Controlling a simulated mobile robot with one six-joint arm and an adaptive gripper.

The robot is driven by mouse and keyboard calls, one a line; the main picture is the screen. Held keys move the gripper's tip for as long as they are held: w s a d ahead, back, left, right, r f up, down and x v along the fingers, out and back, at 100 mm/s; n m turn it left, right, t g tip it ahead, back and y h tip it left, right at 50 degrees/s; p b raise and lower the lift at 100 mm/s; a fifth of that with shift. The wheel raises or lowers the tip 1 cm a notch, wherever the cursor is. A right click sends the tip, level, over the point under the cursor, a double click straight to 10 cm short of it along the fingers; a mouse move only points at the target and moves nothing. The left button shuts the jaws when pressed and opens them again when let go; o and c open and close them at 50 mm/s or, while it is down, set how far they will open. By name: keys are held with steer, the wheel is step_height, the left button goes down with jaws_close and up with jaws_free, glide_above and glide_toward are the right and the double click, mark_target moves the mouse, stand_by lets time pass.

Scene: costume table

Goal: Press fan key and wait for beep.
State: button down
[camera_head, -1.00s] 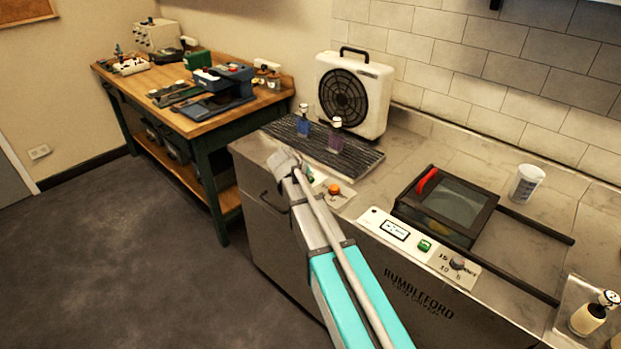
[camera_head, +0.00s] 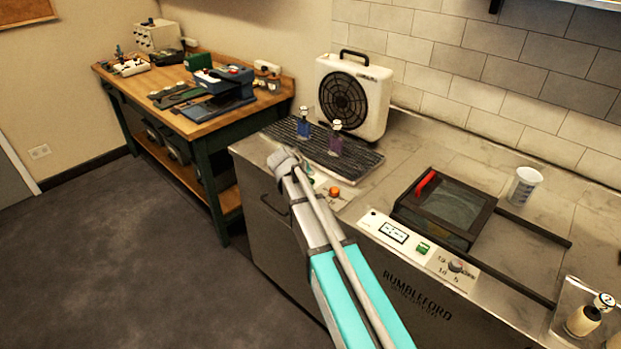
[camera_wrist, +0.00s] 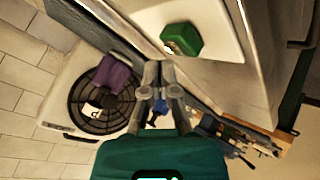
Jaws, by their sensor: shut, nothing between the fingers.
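The fan (camera_head: 345,97) is a white box with a round black grille at the back of the counter; it also shows in the wrist view (camera_wrist: 78,98). A green key (camera_wrist: 182,38) sits on a white panel (camera_wrist: 215,18) in the wrist view. In the head view my arm partly hides this panel, and an orange knob (camera_head: 334,191) shows on it. I cannot read a label on the key. My gripper (camera_wrist: 159,66) is shut and empty. Its fingertips appear just below the green key in the wrist view, and I see no clear contact.
A blue bottle (camera_head: 304,124) and a purple bottle (camera_head: 336,140) stand on the ribbed black mat (camera_head: 362,163) before the fan. To the right are a dark glass-lidded box (camera_head: 448,205), a second panel with another green button (camera_head: 423,248), and a white cup (camera_head: 524,185).

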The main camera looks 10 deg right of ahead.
steer(key=shift+r, duration=0.15)
steer(key=shift+r+p, duration=2.4)
steer(key=shift+p, duration=0.1)
steer(key=shift+s+f, duration=0.1)
steer(key=shift+s, duration=0.2)
steer(key=s+f+g+y, duration=0.2)
steer(key=s+g+y, duration=0.1)
steer(key=s, duration=1.1)
steer(key=s+f+g+y, duration=0.3)
steer(key=s, duration=1.1)
steer(key=shift+d+f+m+g, duration=0.25)
steer(key=shift+d+m+g, duration=0.05)
steer(key=shift+d+g, duration=0.1)
stand_by(1.9)
